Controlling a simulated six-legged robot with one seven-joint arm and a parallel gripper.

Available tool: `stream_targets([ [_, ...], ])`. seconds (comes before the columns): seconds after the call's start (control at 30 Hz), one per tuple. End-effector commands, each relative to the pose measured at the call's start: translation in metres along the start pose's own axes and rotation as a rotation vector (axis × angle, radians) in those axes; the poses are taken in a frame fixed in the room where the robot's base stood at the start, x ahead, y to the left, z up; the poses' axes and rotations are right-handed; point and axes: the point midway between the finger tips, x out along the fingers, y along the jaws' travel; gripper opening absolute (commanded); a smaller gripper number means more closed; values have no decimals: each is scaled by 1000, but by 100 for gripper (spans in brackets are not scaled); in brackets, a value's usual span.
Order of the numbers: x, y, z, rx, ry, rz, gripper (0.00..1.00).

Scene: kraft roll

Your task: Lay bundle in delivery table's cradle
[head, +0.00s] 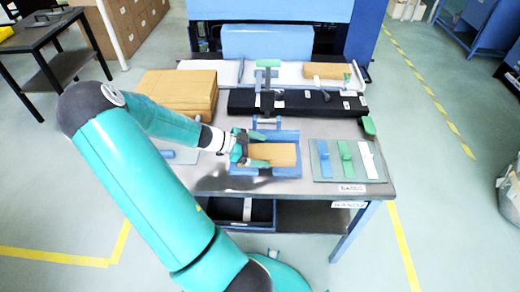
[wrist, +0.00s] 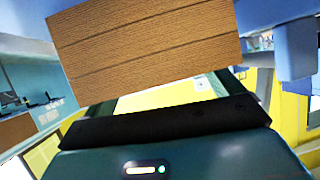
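A brown bundle (head: 274,154) lies in a small blue tray-like cradle (head: 265,172) at the front middle of the work table. In the wrist view the bundle (wrist: 150,50) fills the upper middle, with dark lines between its layers. My gripper (head: 250,150) is at the bundle's left end, with its teal fingers apart. In the wrist view a black pad edge lies below the bundle, tilted against it, with a gap at the right. The other finger does not show clearly there. I cannot tell which table is the delivery table.
A brown stack (head: 180,92) stands at the back left of the work table. A black rail (head: 300,102) runs behind the cradle. A grey board (head: 347,161) with blue, green and white pieces lies to the right. A black side table (head: 35,38) stands at far left.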

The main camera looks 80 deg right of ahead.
Motion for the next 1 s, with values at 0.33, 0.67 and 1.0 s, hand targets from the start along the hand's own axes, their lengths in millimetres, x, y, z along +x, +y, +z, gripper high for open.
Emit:
stream_targets([
  [0.33, -21, -1, 0, 1, -1, -5, 93],
  [0.67, -90, -1, 0, 1, 0, -4, 93],
  [1.0, -121, 0, -1, 1, 1, 0, 93],
])
